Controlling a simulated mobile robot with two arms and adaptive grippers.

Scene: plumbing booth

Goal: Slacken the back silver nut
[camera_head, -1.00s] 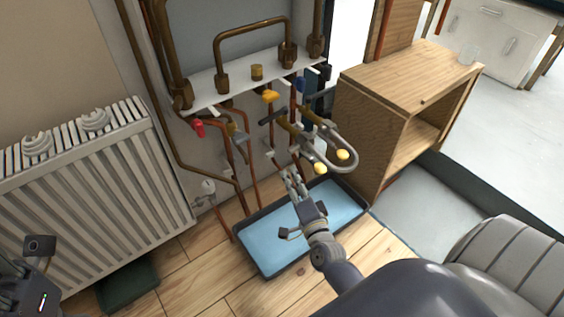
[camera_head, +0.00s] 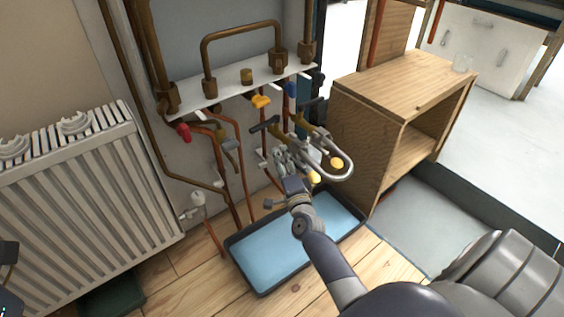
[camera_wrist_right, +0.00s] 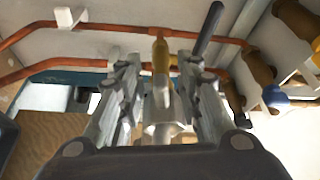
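The brass valves carry a silver U-shaped pipe (camera_head: 338,168) with yellow-tipped ends, in front of the copper pipes. My right gripper (camera_head: 286,158) is at the left side of this assembly in the head view. In the right wrist view its two fingers (camera_wrist_right: 163,95) stand apart, with a silver fitting (camera_wrist_right: 162,92) and a brass piece (camera_wrist_right: 160,55) between or beyond them. I cannot tell whether the fingers touch the fitting, or whether it is the back silver nut. In the head view the fingers hide part of the fittings.
A blue-lined tray (camera_head: 270,256) lies on the floor below. A wooden cabinet (camera_head: 372,140) stands close on the right. A white radiator (camera_head: 95,200) is on the left. A red-handled valve (camera_head: 184,132) and a yellow-handled valve (camera_head: 261,102) hang under the white shelf (camera_head: 235,83).

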